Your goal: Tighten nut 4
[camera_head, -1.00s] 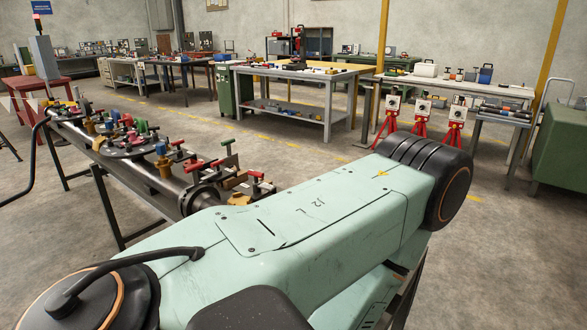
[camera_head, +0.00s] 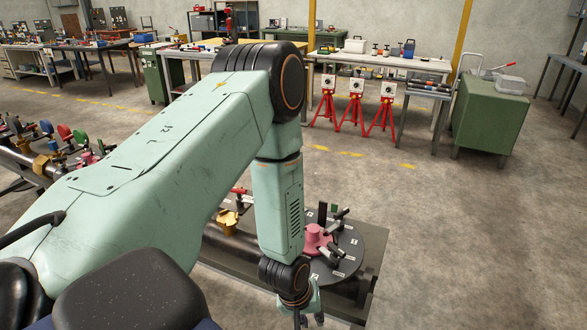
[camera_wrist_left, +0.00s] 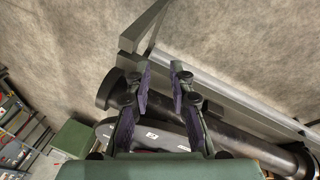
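My left gripper (camera_head: 308,312) hangs at the bottom of the head view, at the front edge of the spool's round flange disc (camera_head: 349,268). In the left wrist view its two fingers (camera_wrist_left: 161,85) are apart with nothing between them, over a dark pipe (camera_wrist_left: 235,133) and a disc edge with small white labels (camera_wrist_left: 108,131). In the head view the disc carries a pink hub (camera_head: 316,237), dark handles and small white labels. The labels are too small to read there, so I cannot tell which nut is number 4. My right gripper is not in view.
A grey bench edge (camera_head: 372,285) lies beside the disc. A yellow fitting (camera_head: 228,222) sits left of my arm. Red stands (camera_head: 352,112), a long workbench (camera_head: 385,66) and a green cabinet (camera_head: 490,117) stand behind. The floor at right is clear.

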